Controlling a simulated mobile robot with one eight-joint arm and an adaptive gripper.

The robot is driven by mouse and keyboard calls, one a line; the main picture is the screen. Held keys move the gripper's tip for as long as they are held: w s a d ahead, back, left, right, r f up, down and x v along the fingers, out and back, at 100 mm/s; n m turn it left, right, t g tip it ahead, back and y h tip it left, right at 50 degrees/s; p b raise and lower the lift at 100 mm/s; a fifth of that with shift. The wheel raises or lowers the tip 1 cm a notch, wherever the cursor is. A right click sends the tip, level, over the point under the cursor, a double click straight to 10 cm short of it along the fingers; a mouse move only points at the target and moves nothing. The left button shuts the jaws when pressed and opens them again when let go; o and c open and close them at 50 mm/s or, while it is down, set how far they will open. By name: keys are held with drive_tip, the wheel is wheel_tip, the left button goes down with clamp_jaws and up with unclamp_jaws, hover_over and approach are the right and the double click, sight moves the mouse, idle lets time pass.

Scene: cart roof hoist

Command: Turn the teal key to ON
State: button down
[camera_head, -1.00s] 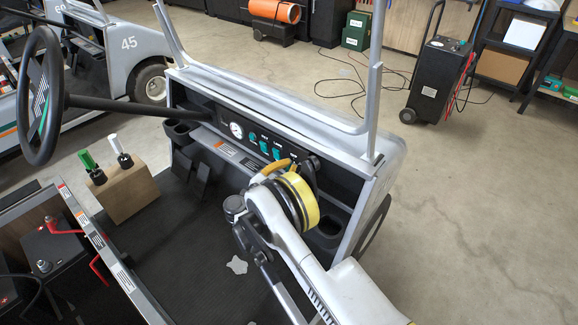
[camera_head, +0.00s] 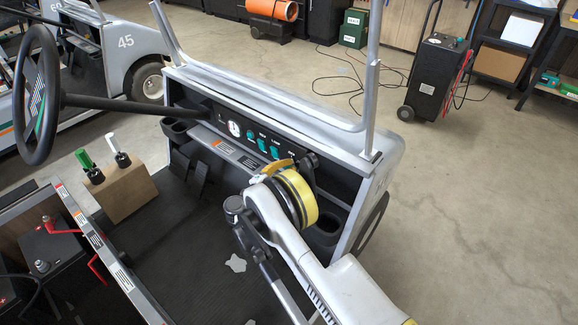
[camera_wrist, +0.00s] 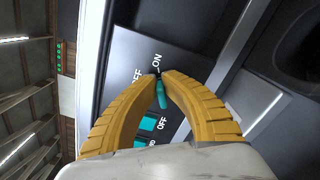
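The teal key (camera_wrist: 161,95) sits in the black dash panel in the wrist view, between the two yellow fingers of my gripper (camera_wrist: 160,77). The fingertips close in on it from both sides and appear to touch it. The ON label (camera_wrist: 157,61) is just above the fingertips. An OFF label beside it is partly hidden by the left finger. The key's teal end points down the picture, slightly right. In the head view my gripper (camera_head: 282,168) is at the right end of the cart's dash panel (camera_head: 236,119), and the key is hidden there.
Teal rocker switches (camera_head: 262,144) and a round gauge (camera_head: 234,129) are left of my gripper on the panel. A cup holder (camera_head: 325,228) is to its right. The steering wheel (camera_head: 38,100) is far left. A grey roof post (camera_head: 372,100) rises behind.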

idle(0.5)
drive_tip(key=c, duration=1.5)
unclamp_jaws()
drive_tip(key=shift+c, duration=0.2)
drive_tip(key=v, duration=1.2)
